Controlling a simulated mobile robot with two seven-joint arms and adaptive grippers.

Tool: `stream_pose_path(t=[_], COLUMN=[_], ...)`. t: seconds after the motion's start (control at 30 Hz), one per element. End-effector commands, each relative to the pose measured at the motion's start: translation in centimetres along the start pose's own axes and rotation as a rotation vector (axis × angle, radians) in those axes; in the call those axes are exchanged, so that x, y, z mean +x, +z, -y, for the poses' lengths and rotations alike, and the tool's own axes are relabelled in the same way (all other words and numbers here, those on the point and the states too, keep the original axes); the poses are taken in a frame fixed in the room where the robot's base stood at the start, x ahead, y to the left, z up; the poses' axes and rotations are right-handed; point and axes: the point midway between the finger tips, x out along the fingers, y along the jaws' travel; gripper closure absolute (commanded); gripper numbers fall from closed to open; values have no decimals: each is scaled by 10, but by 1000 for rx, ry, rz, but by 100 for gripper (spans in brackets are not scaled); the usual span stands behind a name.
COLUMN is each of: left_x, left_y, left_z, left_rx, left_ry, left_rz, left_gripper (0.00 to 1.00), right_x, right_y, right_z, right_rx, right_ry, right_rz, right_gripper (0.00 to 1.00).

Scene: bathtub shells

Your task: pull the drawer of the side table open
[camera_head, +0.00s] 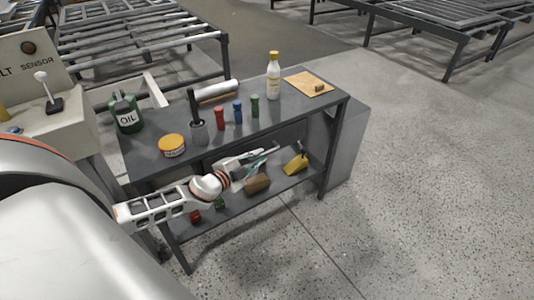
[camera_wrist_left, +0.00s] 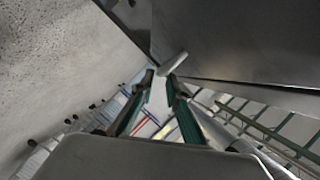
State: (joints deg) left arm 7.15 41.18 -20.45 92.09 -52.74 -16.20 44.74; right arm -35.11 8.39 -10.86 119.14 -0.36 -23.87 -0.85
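The dark grey side table (camera_head: 262,126) stands in the middle of the head view, with a top and a lower shelf. My left gripper (camera_head: 272,151) is at its front, below the top's edge, and partly covers the drawer area. In the left wrist view, the two green-and-dark fingers of my left gripper (camera_wrist_left: 161,80) are apart with nothing seen between them. A short pale bar like a handle (camera_wrist_left: 174,63) is just beyond the fingertips, beside a dark grey panel (camera_wrist_left: 240,35). I cannot tell whether the fingers touch the bar. My right gripper is not in view.
A brown block (camera_head: 257,184) and a yellow object (camera_head: 296,162) lie on the lower shelf.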

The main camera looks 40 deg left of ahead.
Motion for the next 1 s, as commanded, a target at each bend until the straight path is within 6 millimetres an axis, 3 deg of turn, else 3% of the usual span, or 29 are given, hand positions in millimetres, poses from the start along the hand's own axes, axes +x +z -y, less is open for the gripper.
stream_pose_path(t=[0.2,0.4,0.77,0.83,1.0], left_x=[30,46,50,50,50], left_y=[0,1,0,0,0], left_z=[-2,-2,-2,-2,-2], left_rx=[-1,-2,-2,-2,-2], left_ry=[1,2,2,2,2], left_rz=[0,1,0,0,0], left_gripper=[85,85,85,98,100], right_x=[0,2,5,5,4], right_y=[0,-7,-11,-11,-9], right_z=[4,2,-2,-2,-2], right_rx=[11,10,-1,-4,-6], right_ry=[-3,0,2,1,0], right_rz=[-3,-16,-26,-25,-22], right_gripper=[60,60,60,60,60])
